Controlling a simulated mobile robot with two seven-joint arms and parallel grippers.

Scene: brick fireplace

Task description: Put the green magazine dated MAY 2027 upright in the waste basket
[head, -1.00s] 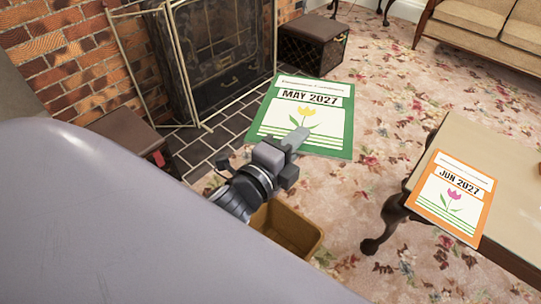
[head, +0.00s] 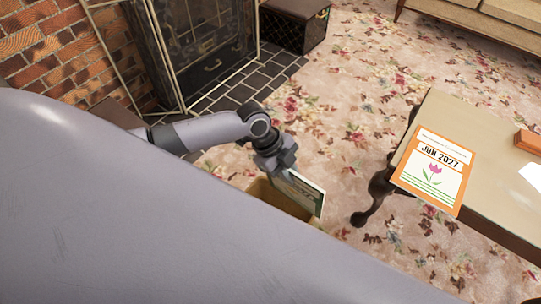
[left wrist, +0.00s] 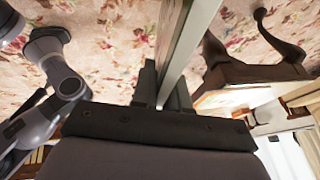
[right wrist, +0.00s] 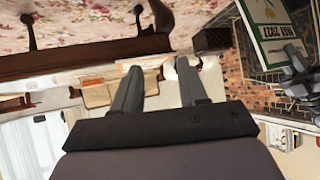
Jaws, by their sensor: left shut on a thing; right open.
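The green magazine (head: 303,190) is held on edge, steeply tilted, by my left gripper (head: 279,168). In the left wrist view it is a thin pale strip (left wrist: 190,45) between the fingers. In the right wrist view its green cover (right wrist: 268,38) shows MAY 2027 upside down. The tan waste basket (head: 263,190) is behind and below the magazine in the head view, partly hidden by it and by my body. I cannot tell whether the magazine's lower edge is inside the basket or above it. My right gripper (right wrist: 160,92) is open and empty.
An orange magazine dated JUN 2027 (head: 436,170) lies on the coffee table (head: 490,140), right of the basket. The table's curved leg (head: 373,200) stands near the basket. The fireplace screen (head: 205,50) and a dark box (head: 295,25) are behind. Carpet between is clear.

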